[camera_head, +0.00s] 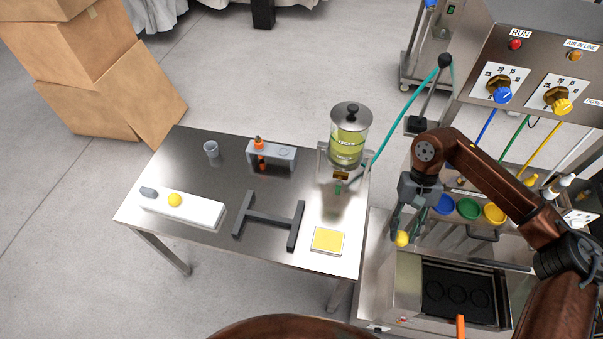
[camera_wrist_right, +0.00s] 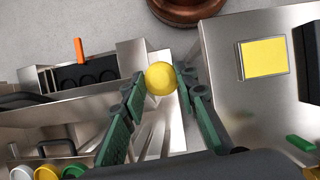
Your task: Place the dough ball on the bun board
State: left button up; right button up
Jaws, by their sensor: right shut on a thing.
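A yellow dough ball (camera_head: 402,239) is held between the fingertips of my right gripper (camera_head: 402,222), above the steel machine to the right of the table. In the right wrist view the dough ball (camera_wrist_right: 161,78) sits at the tips of the two green-padded fingers. A long white board (camera_head: 205,213) lies at the table's left front, with another yellow ball (camera_head: 175,199) and a small grey piece on it. A square yellow-topped pad (camera_head: 328,240) lies at the table's right front. I cannot tell for sure which of these is the bun board. My left gripper is out of view.
A dark H-shaped stand (camera_head: 268,220) is at the middle front of the steel table (camera_head: 195,155). Behind it are a grey holder (camera_head: 271,153), a cup (camera_head: 211,149) and a clear dispenser (camera_head: 349,135). A dark tray with round hollows (camera_head: 457,292) is in the machine.

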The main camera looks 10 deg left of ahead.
aim_at(202, 210)
jog(key=u, duration=1.8)
